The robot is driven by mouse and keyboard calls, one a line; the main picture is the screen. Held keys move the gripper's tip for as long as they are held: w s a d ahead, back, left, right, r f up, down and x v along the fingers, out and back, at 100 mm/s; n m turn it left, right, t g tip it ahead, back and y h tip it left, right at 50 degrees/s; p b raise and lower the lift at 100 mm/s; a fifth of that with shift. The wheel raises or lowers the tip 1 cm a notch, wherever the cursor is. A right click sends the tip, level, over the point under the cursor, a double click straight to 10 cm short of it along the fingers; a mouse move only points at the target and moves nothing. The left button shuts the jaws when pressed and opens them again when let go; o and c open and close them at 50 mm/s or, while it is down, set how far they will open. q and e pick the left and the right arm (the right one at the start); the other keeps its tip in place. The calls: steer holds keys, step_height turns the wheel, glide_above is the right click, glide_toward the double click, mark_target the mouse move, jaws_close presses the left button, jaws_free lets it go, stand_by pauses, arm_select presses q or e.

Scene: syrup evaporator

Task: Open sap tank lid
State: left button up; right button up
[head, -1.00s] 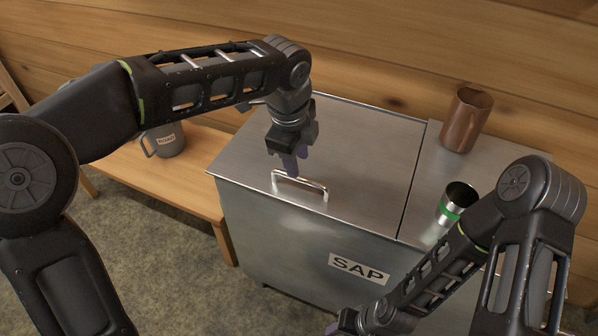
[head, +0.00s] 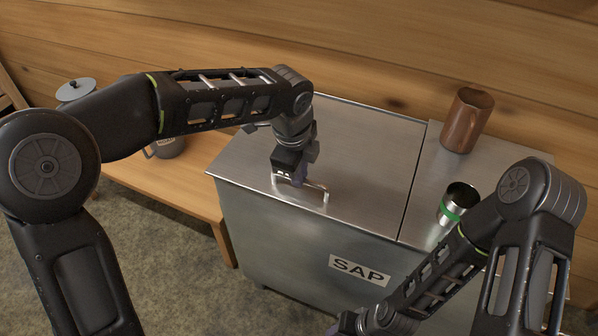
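The sap tank (head: 290,245) is a grey metal box with a SAP label on its front. Its flat lid (head: 375,165) lies level and closed on the left part of the top. A silver bar handle (head: 315,190) stands near the lid's front edge. My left gripper (head: 298,180) points down at the left part of this handle, with its fingertips at bar height. The wrist hides the fingers' gap, so I cannot tell whether they hold the bar. My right gripper (head: 345,325) is low at the bottom edge, in front of the tank, partly cut off.
A brown pitcher (head: 466,120) and a steel cup with a green band (head: 457,203) stand on the fixed right part of the top. A wooden bench (head: 185,190) on the left holds a grey mug (head: 168,147) and a round lid (head: 76,90). A plank wall is behind.

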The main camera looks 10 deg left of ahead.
arm_select(q)
jaws_close()
steer(key=shift+r, duration=0.1)
stand_by(0.9)
steer(key=shift+w+r+p, duration=0.15)
steer(key=shift+r+p, duration=0.45)
steer(key=w+d+r+p, duration=0.1)
steer(key=w+r+p, duration=0.4)
steer(key=r+p, duration=0.4)
steer(key=w+d+r+p, duration=0.2)
steer(key=w+r+p, duration=0.3)
steer(key=r+p, duration=0.4)
steer(key=shift+d+r+p, duration=0.15)
steer(key=shift+r+p, duration=0.25)
steer(key=shift+p, duration=0.7)
